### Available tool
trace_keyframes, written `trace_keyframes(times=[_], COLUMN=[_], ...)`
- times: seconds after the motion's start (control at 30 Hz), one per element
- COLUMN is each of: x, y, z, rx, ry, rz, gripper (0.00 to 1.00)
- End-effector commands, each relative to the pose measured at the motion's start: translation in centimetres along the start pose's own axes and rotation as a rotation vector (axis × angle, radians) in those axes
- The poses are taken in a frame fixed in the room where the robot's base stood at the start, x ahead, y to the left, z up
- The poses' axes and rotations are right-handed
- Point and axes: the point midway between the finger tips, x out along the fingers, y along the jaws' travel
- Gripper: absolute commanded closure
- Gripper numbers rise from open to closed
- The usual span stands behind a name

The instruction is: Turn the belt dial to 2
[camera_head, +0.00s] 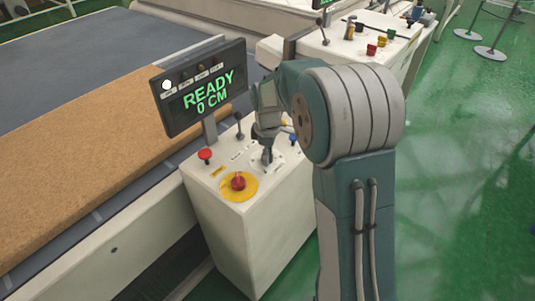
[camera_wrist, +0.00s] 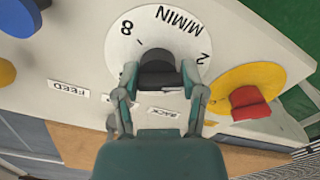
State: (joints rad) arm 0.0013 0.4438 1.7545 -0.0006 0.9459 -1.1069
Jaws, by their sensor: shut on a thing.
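The belt dial is a dark knob (camera_wrist: 160,60) on a round white plate (camera_wrist: 128,38) with the marks 8, M/MIN and 2, seen upside down in the wrist view. My gripper (camera_wrist: 160,92) is shut on the knob, with a finger on each side of it. The fingers hide part of the knob and the lower plate, and I cannot tell which mark it points to. In the head view my gripper (camera_head: 266,156) reaches down onto the white console (camera_head: 225,210), hiding most of the dial.
A red knob (camera_head: 238,181) on a yellow disc, a red mushroom button (camera_head: 205,154) and a lever (camera_head: 239,125) stand close by. The screen (camera_head: 200,88) reads READY 0 CM. A brown mattress slab (camera_head: 90,150) lies on the belt at left.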

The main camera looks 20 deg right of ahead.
Motion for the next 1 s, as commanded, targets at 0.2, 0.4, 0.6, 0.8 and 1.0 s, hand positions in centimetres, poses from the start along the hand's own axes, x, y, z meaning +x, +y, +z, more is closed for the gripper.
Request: trace_keyframes(times=[0.2,0.4,0.6,0.8,1.0], x=[-0.30,-0.31,-0.31,-0.26,-0.17], y=[0.32,0.32,0.32,0.27,0.13], z=[-0.26,-0.26,-0.27,-0.22,-0.11], rx=[-0.050,-0.063,-0.062,-0.062,-0.061], ry=[0.009,0.009,0.009,0.007,0.004], rz=[0.014,0.014,0.014,0.012,0.007], gripper=[0.94,0.94,0.94,0.11,0.11])
